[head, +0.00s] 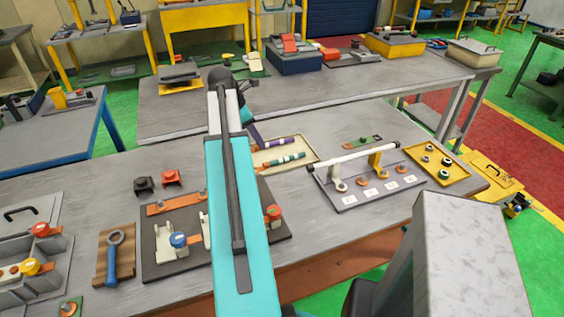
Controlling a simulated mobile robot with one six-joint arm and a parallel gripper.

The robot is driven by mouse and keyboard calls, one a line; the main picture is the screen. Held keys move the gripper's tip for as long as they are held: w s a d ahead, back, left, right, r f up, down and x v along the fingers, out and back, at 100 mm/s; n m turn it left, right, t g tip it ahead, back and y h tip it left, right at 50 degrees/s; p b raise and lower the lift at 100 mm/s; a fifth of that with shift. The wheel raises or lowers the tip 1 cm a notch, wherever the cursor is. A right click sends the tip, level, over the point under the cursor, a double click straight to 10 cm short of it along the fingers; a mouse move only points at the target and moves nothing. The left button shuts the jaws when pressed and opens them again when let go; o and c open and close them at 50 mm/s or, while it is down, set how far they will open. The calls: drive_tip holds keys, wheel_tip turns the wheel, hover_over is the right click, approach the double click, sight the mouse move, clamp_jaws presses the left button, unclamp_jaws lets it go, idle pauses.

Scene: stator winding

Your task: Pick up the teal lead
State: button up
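A cream tray (312,158) lies on the near workbench, just right of my raised arm. In it are a purple lead (276,141) and, in front of that, a teal-green and white banded lead (281,160). Both lie slanted, and their left ends run close to or behind my arm. The banded one is the closest match to a teal lead; its full shape is hidden. My arm's large turquoise link crosses the middle of the view. My gripper cannot be made out; its fingers seem hidden behind the arm.
A dark fixture board (165,257) lies left of and partly behind my arm. A grey terminal board (346,203) with a white bar and a yellow tray (425,159) stand right. Bare bench shows around (90,190).

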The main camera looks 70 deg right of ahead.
drive_tip(key=p, duration=0.2)
hover_over(271, 162)
drive_tip(key=w+a, duration=0.1)
drive_tip(key=w, duration=0.1)
drive_tip(key=shift+s+a+f, duration=0.1)
drive_tip(key=shift+f, duration=1.9)
drive_tip(key=shift+s+a+f, duration=0.1)
drive_tip(key=shift+f, duration=1.9)
drive_tip(key=shift+f, duration=0.1)
drive_tip(key=shift+p+x, duration=0.7)
drive_tip(key=shift+x, duration=0.2)
drive_tip(key=shift+p+x, duration=0.55)
drive_tip(key=shift+x, duration=1.1)
drive_tip(key=shift+d, duration=0.15)
clamp_jaws()
